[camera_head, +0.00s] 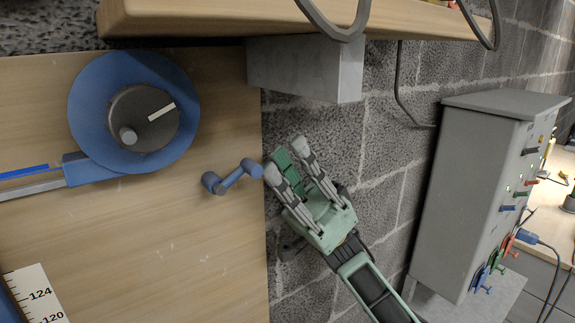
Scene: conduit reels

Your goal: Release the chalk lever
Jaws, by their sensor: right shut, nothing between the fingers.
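A blue crank-shaped lever (232,177) sticks out from the wooden board, near its right edge. No lever clearly chalk in colour stands out, so I cannot tell whether this is the chalk lever. My right gripper (286,158), pale green with grey fingers, comes in from the lower right. Its fingers are shut and empty. The fingertips appear close beside the right end of the blue lever; I cannot tell whether they touch. My left gripper is not in view.
A round blue reel (87,115) with a dark knob (135,105) is on the wooden board (150,235). A wooden shelf (215,18) and a grey block (310,68) overhang above. A grey cabinet (465,190) with several coloured levers stands right. Block wall lies between.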

